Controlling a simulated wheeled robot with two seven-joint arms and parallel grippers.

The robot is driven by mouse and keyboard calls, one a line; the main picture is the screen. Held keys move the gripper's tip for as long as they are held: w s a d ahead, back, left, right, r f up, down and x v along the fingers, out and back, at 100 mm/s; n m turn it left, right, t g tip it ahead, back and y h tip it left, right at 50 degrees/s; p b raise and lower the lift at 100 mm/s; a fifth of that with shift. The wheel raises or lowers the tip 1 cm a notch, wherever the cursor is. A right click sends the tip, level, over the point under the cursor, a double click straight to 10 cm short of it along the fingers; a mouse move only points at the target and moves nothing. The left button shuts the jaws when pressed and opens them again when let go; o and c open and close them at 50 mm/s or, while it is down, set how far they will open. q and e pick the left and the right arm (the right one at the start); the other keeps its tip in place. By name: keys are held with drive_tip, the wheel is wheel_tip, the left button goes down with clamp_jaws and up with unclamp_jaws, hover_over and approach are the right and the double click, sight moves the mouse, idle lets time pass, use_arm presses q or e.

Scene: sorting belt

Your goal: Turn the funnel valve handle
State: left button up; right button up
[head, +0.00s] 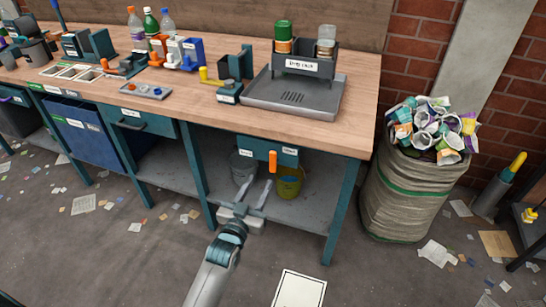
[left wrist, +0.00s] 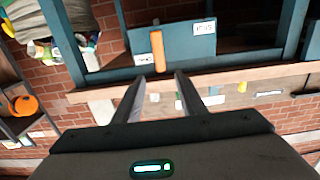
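The orange valve handle (head: 272,160) stands about upright on a teal panel (head: 256,147) under the bench's front edge, between two small white labels. The handle also shows in the left wrist view (left wrist: 157,52), where the scene appears upside down. My left gripper (head: 260,184) is open and empty, just below and in front of the handle. In the left wrist view its two fingers (left wrist: 159,78) are spread, with the handle lying beyond the gap between them and no contact visible. A grey bucket (head: 242,167) and a yellow bucket (head: 289,187) stand under the panel. My right gripper is not in view.
The wooden bench top (head: 210,95) overhangs the panel and holds a grey drip rack (head: 262,98), bottles and other fixtures. A teal bench leg (head: 338,215) stands right of the buckets. A full sack of cups (head: 405,195) is further right. Litter lies on the floor.

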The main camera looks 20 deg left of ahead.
sight(272, 159)
use_arm(q)
drive_tip(key=w, duration=1.2)
drive_tip(key=shift+w+d, duration=0.25)
drive_tip(key=shift+w, duration=0.6)
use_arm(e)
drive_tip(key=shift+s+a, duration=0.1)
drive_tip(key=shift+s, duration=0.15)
